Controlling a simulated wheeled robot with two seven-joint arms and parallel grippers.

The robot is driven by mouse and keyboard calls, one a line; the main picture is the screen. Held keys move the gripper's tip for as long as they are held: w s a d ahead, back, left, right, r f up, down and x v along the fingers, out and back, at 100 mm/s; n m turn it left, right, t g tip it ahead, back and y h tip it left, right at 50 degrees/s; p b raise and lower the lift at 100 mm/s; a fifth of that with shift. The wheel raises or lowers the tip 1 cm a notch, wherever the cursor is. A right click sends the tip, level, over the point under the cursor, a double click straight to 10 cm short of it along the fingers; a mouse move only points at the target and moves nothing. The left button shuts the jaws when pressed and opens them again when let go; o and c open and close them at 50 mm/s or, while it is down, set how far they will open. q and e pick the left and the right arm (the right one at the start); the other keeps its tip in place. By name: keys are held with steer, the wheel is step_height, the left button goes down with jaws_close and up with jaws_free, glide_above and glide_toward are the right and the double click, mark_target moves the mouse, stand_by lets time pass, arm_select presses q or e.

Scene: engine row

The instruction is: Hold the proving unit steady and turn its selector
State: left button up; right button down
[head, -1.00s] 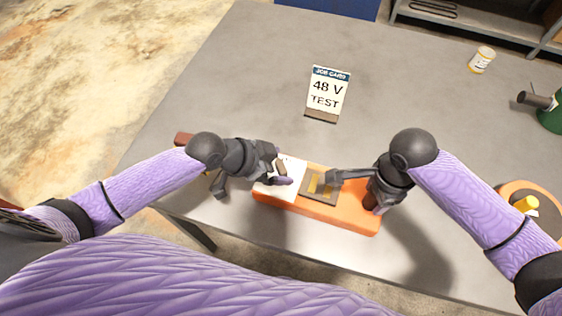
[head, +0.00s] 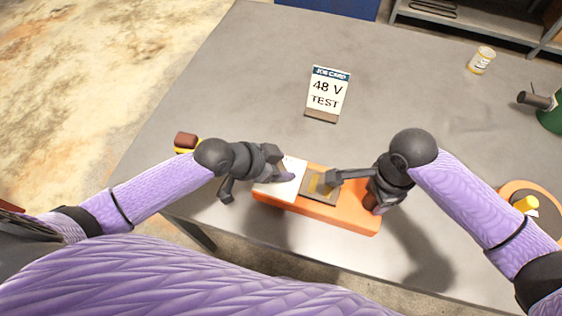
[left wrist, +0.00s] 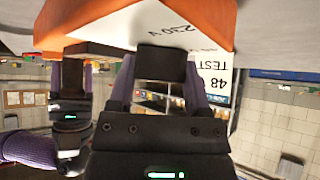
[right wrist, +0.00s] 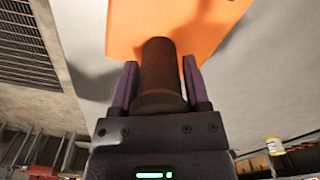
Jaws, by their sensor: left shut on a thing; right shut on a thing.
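The proving unit (head: 352,216) is an orange block lying on the grey table, with a white panel (head: 270,189) on its left part and a dark and gold plate (head: 318,186) in the middle. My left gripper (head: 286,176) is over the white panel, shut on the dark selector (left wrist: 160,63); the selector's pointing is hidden. My right gripper (head: 376,203) is at the unit's right end, shut on a brown round handle (right wrist: 160,75) that stands out from the orange body.
A job card (head: 328,95) reading "48 V TEST" stands behind the unit. A tin (head: 482,60) and a green object (head: 551,112) are at the back right. An orange round item (head: 510,192) is at the right. A brown and yellow object (head: 187,142) lies at the table's left edge.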

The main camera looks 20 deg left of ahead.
arm_select(q)
steer(key=n+t+y, duration=0.1)
steer(key=n, duration=0.2)
steer(key=shift+y, duration=0.4)
steer(key=o, duration=1.3)
steer(key=shift+c, duration=0.2)
steer(key=v, duration=1.2)
steer(key=shift+s, duration=0.25)
steer(key=shift+f, duration=0.1)
arm_select(e)
jaws_free()
